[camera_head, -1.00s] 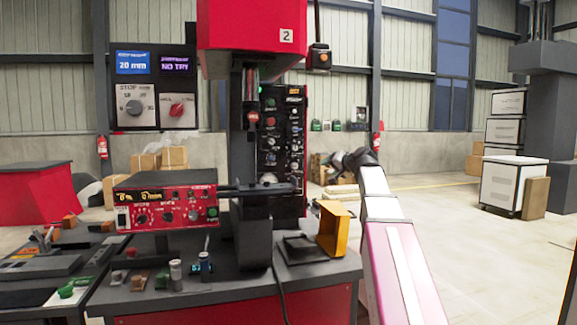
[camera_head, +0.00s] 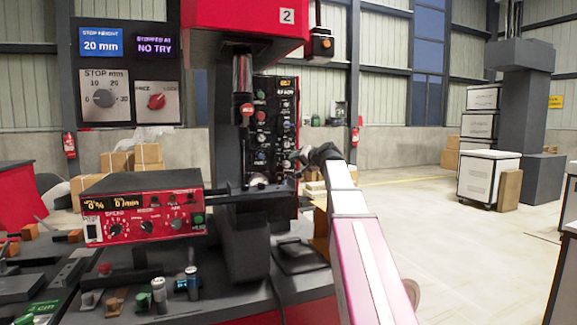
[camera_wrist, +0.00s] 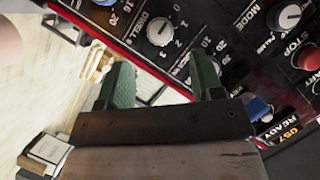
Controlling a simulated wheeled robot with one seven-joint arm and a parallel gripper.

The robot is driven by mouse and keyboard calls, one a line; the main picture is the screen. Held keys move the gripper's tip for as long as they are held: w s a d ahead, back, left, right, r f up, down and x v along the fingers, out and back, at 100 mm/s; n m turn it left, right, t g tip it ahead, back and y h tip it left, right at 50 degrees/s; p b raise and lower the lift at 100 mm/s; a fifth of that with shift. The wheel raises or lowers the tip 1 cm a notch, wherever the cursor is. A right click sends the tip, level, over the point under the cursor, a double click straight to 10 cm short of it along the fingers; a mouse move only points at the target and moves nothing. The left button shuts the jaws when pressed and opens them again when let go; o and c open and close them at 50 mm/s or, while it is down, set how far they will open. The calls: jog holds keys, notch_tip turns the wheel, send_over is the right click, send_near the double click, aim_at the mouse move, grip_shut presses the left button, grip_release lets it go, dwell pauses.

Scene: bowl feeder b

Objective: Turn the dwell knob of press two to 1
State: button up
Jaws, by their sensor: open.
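Press two, marked by a "2" plate (camera_head: 287,16) on its red head, stands in the middle of the head view. Its black control panel (camera_head: 262,140) has a column of knobs and buttons. In the wrist view, the dwell knob (camera_wrist: 160,32) is a round grey knob beside a scale of 0 to 3; its exact setting is hard to read. My gripper (camera_wrist: 153,82) is open, its two green fingers apart with nothing between them. It is close to the panel and apart from the dwell knob. In the head view my gripper (camera_head: 299,157) is small and beside the panel's lower right.
A mode knob (camera_wrist: 284,16), a red stop button (camera_wrist: 307,58) and a blue button (camera_wrist: 257,108) are nearby on the panel. A red control box (camera_head: 145,207) stands on the bench at left. An orange bin (camera_head: 320,228) is partly behind my arm. Open floor lies right.

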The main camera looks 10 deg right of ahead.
aim_at(288, 164)
jog(key=x, duration=0.6)
jog(key=shift+w+a, duration=0.15)
jog(key=shift+w, duration=0.05)
jog(key=c, duration=0.9)
